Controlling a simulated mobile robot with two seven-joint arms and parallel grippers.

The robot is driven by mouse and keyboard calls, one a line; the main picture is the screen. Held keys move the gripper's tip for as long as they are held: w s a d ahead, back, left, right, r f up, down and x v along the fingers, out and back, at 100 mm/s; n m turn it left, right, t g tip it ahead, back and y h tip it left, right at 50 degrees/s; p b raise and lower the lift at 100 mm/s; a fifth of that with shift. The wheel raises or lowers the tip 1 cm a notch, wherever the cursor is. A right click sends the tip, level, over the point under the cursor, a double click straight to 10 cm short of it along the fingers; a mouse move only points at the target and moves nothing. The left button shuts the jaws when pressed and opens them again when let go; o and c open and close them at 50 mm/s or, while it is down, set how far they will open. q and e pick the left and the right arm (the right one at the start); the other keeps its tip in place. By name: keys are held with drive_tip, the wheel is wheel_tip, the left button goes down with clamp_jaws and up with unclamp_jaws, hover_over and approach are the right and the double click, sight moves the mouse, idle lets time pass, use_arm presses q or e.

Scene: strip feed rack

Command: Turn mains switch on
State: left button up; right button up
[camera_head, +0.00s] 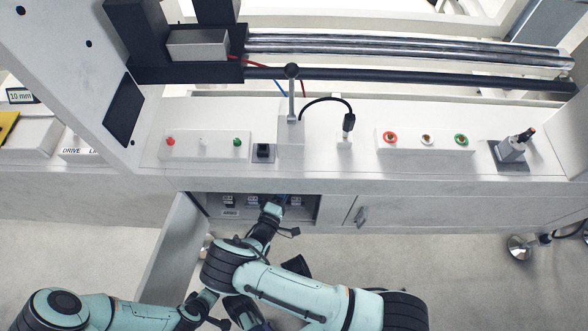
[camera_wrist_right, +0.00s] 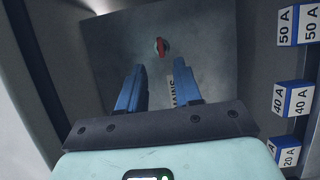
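The mains switch (camera_wrist_right: 162,47) shows in the right wrist view as a small red handle on a grey panel (camera_wrist_right: 205,50). A label reading MAINS (camera_wrist_right: 179,90) is below it, partly covered by a finger. My right gripper (camera_wrist_right: 159,72) is open, with its two blue fingers apart and nothing between them. The fingertips point at the panel, just short of the switch in the picture. In the head view my right gripper (camera_head: 281,200) reaches into the open cabinet (camera_head: 213,200) and hides the switch. My left arm's end (camera_head: 205,308) is low at the left, its fingers not clearly visible.
The cabinet door (camera_head: 172,250) stands open at the left of the opening. Fuse blocks labelled 50 A, 40 A (camera_wrist_right: 293,99) and 20 A line the right side. A closed door with a handle (camera_head: 361,214) is right of the opening. The bench top with button boxes (camera_head: 428,141) is above.

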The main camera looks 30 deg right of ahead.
use_arm(q)
drive_tip(key=shift+s+a+f+b, duration=0.2)
drive_tip(key=shift+f+b, duration=0.1)
drive_tip(key=shift+f, duration=0.3)
drive_tip(key=shift+s+a+f+b, duration=0.1)
drive_tip(key=shift+a+f+b, duration=0.15)
drive_tip(key=shift+f, duration=0.3)
use_arm(e)
drive_tip(key=x, duration=0.7)
drive_tip(key=shift+w+d, duration=0.25)
clamp_jaws()
